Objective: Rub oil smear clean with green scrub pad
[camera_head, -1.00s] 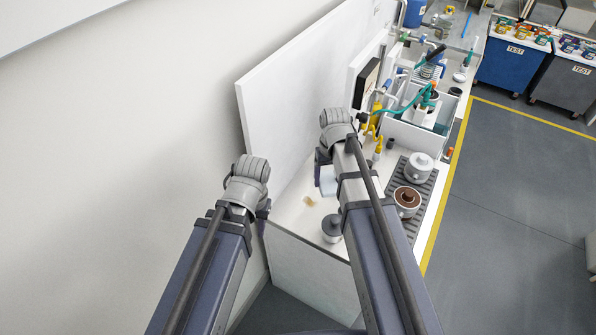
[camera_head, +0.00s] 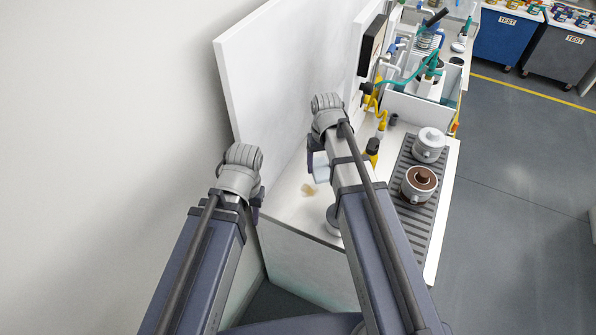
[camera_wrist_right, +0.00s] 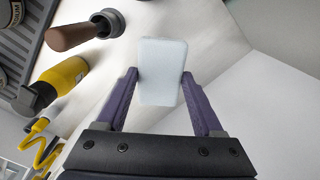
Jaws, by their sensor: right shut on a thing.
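A tan oil smear (camera_head: 309,190) lies on the white bench top, in front of the right gripper in the head view. My right gripper (camera_head: 316,166) is shut on a pale, bluish-white block (camera_head: 322,174), just beyond the smear and to its right. The right wrist view shows the block (camera_wrist_right: 160,72) upright between both purple fingers (camera_wrist_right: 158,88). No green face shows on it, and its far side is hidden. My left gripper (camera_head: 257,203) hangs by the bench's left edge, apart from the smear. Its jaws are mostly hidden behind the wrist.
A grey round piece (camera_head: 333,221) stands beside my right forearm. A wooden-handled tool (camera_wrist_right: 85,32) and a yellow bottle (camera_wrist_right: 62,78) are near the block. White (camera_head: 429,145) and brown-topped (camera_head: 418,184) pots sit on a ribbed mat. A white panel (camera_head: 285,80) stands behind.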

